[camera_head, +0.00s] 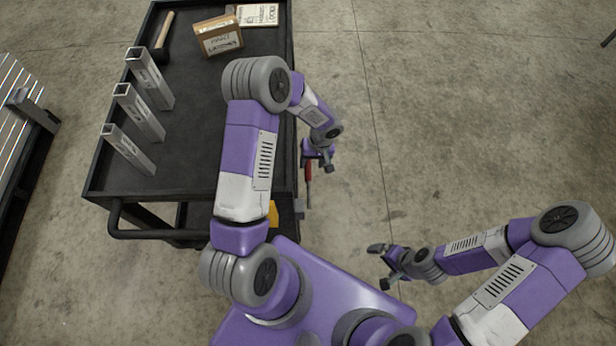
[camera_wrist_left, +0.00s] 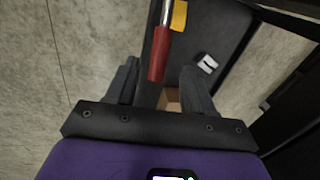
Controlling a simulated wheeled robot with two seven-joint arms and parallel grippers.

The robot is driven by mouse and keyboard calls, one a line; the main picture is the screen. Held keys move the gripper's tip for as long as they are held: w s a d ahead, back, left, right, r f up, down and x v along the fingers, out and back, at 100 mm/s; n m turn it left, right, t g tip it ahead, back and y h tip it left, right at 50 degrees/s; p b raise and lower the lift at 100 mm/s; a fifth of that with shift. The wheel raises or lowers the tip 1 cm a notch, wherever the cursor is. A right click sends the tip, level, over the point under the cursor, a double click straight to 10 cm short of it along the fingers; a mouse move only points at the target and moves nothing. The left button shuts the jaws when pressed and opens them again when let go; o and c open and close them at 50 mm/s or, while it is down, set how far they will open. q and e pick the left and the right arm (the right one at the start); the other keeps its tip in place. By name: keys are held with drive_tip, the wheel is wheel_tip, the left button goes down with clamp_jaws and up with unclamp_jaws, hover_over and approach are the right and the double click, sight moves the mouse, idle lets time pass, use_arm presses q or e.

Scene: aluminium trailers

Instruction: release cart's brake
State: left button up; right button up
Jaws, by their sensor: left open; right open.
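The black cart (camera_head: 205,115) stands at upper left. A lever with a red grip (camera_head: 308,170) and a thin shaft shows beside the cart's right side, near its front corner. My left gripper (camera_head: 318,160) is open at this red grip. In the left wrist view, the red grip (camera_wrist_left: 157,58) lies between the two open dark fingers, with gaps on both sides; its metal shaft runs up beside a yellow part (camera_wrist_left: 179,15). Whether a finger touches the grip cannot be told. My right gripper (camera_head: 380,266) is open and empty above the floor, right of my base.
Several upright metal square tubes (camera_head: 138,115), a mallet (camera_head: 162,38) and boxes (camera_head: 218,36) are on the cart's top. The cart's push handle (camera_head: 155,235) sticks out at its front. A rack (camera_head: 22,110) stands far left. The concrete floor (camera_head: 470,120) on the right is clear.

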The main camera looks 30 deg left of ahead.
sight(309, 170)
use_arm(q)
drive_tip(key=f, duration=0.2)
drive_tip(key=f+b, duration=0.1)
drive_tip(key=f, duration=0.2)
drive_tip(key=a+f, duration=0.1)
drive_tip(key=f, duration=0.1)
drive_tip(key=shift+s+f, duration=0.25)
drive_tip(key=shift+s, duration=0.15)
clamp_jaws()
